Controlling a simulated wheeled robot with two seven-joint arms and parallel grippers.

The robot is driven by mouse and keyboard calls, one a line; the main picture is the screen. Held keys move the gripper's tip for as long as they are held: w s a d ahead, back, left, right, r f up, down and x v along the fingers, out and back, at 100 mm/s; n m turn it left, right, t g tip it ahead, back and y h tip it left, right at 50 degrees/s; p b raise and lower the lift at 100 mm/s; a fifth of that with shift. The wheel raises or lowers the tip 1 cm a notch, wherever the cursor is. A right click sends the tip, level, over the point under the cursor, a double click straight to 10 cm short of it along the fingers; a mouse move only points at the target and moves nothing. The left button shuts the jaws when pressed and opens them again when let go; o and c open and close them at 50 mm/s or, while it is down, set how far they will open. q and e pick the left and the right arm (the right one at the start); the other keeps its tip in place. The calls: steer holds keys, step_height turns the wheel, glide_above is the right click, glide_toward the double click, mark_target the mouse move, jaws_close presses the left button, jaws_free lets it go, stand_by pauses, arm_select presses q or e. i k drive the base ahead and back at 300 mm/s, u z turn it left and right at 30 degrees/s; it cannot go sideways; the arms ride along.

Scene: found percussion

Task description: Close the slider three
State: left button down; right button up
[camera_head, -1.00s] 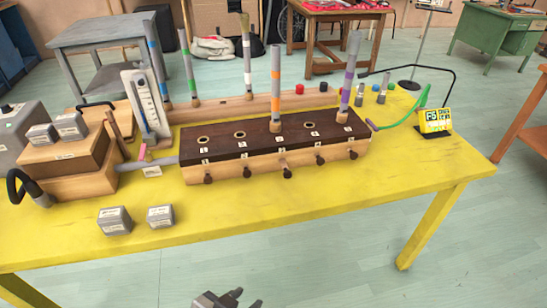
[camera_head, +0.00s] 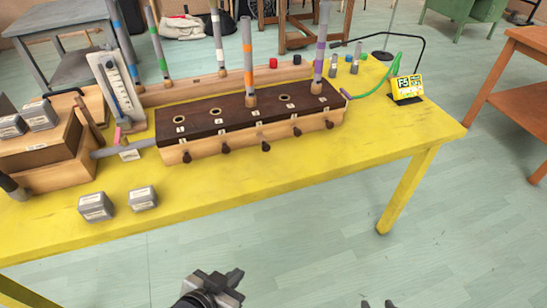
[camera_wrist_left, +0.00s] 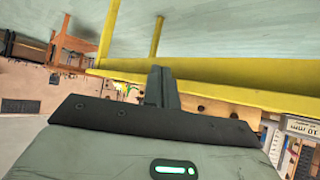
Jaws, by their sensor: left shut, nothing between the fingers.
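The organ chest (camera_head: 205,146), a wooden box with a dark top, lies on the yellow table (camera_head: 235,192). A row of dark slider knobs sticks out of its front. The middle knob, slider three (camera_head: 266,147), protrudes further than its neighbours. An orange-banded pipe (camera_head: 248,65) stands above it. My left gripper (camera_head: 237,276) is shut and empty, in front of the table and well below the knobs. It also shows in the left wrist view (camera_wrist_left: 162,85), with the table beyond. My right gripper (camera_head: 377,304) shows only its separated tips at the bottom edge.
Two grey weights (camera_head: 96,207) lie at the table's front left. A wooden bellows box (camera_head: 50,165) stands left of the chest. A yellow display (camera_head: 406,87) with a green tube is on the right. The table surface before the knobs is clear.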

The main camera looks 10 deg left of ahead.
mark_target(266, 147)
steer(key=z, duration=0.45)
steer(key=k, duration=1.1)
steer(key=z, duration=1.05)
steer(key=i, duration=1.55)
steer(key=u, duration=1.25)
steer(key=i, duration=0.9)
steer(key=u, duration=0.9)
